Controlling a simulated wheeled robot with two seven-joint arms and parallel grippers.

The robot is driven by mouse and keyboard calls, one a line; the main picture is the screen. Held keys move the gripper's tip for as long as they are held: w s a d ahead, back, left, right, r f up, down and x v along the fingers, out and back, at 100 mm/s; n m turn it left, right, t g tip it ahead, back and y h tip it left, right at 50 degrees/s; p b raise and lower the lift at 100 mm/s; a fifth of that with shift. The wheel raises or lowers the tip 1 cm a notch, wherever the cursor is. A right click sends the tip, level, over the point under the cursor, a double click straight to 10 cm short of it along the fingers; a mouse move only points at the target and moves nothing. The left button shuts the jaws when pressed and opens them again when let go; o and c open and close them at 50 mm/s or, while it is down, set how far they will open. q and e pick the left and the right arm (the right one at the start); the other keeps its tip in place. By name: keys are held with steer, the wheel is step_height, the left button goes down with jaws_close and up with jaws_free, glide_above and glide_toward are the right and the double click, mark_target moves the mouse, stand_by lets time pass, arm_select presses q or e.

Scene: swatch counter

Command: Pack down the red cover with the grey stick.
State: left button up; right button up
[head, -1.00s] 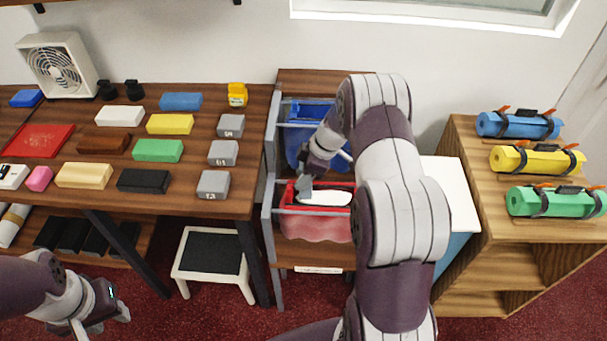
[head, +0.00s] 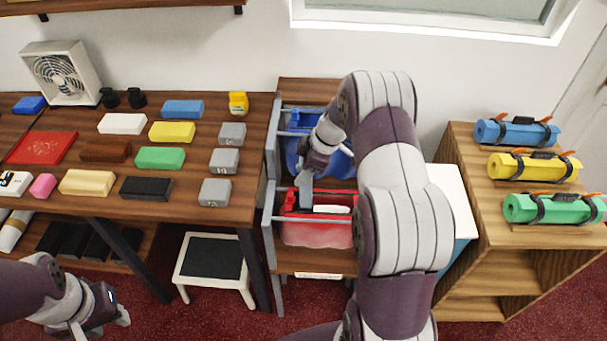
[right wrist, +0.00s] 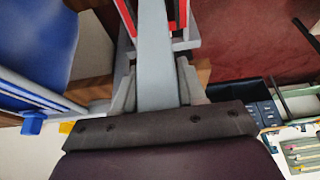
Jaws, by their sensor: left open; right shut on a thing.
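The red cover (head: 289,201) shows as a red-rimmed piece with a pale pink front hanging in the wooden rack, below a blue one. A white patch (head: 332,209) shows inside its opening. My right gripper (head: 312,171) is shut on the grey stick (head: 305,188), which points down into the red opening; its lower end is hard to make out. In the right wrist view the grey stick (right wrist: 157,55) runs away from the jaws between red strips (right wrist: 181,12). My right arm hides the right side of the cover. My left gripper (head: 105,321) is open and empty at the lower left.
The blue holder (head: 338,165) sits just behind the red one. Grey rails (head: 269,200) edge the rack on the left. A counter of coloured blocks (head: 235,190) stands left, a shelf with rolled mats (head: 545,208) right. A low stool (head: 212,262) is on the floor.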

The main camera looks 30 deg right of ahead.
mark_target(300, 160)
steer(key=shift+r+p, duration=1.2)
steer(key=shift+r, duration=1.7)
